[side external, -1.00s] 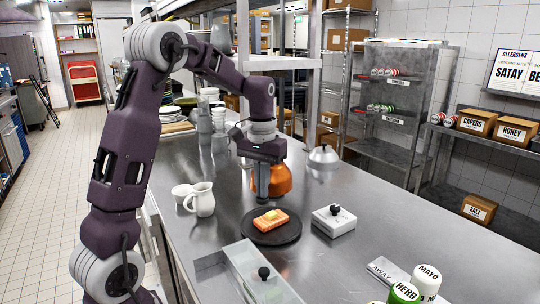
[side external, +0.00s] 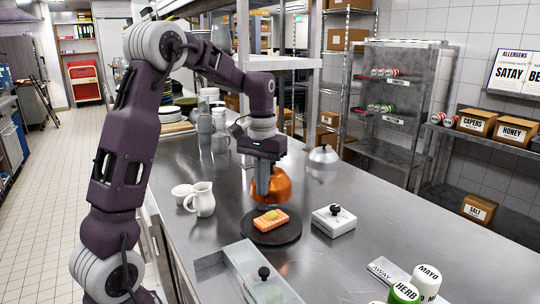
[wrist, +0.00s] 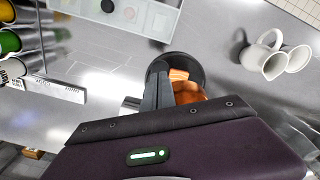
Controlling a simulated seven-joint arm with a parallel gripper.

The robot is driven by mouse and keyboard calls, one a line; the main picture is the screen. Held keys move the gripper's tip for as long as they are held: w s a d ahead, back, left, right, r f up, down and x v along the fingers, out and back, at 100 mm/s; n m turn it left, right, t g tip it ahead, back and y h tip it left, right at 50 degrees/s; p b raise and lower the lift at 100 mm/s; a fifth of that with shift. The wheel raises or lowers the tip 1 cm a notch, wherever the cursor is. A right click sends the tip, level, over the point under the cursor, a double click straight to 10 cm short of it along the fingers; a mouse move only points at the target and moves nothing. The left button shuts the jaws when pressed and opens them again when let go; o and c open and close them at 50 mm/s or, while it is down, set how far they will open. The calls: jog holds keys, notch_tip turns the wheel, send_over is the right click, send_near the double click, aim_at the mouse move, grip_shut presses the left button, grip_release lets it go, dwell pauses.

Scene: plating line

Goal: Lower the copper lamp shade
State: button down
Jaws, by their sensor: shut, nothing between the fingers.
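The copper lamp shade (side external: 284,186) is a rounded orange-copper dome just behind the black plate (side external: 272,237), partly hidden by my gripper. In the wrist view a strip of the copper shade (wrist: 190,93) shows beside my fingers. I cannot tell what, if anything, it hangs from. My gripper (side external: 262,200) points down in front of the shade with its fingers together and empty. In the wrist view the fingers (wrist: 157,102) reach over the plate's edge. An orange slab of food with a yellow piece on top (side external: 270,220) lies on the plate.
A white jug (side external: 201,199) and cup (side external: 181,194) stand left of the plate. A white box with a black knob (side external: 334,220) stands to its right. A silver dome (side external: 323,157) is farther back.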

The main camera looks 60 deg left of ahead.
notch_tip(320, 180, up, 6)
jog(key=shift+f, duration=0.1)
dwell(0.4)
jog(key=s+d+r+m+t, duration=0.3)
jog(key=s+d+r, duration=0.1)
jog(key=s+d, duration=0.8)
jog(key=s+d+f+m+t, duration=0.2)
jog(key=s+d+f+m, duration=0.1)
jog(key=s+d, duration=0.3)
jog(key=s+f, duration=0.1)
jog(key=s, duration=0.1)
jog(key=shift+s+d+f+t, duration=0.15)
jog(key=shift+s+d+t, duration=0.15)
jog(key=shift+s, duration=0.1)
jog(key=c, duration=2.1)
grip_release()
jog(key=shift+a, duration=0.1)
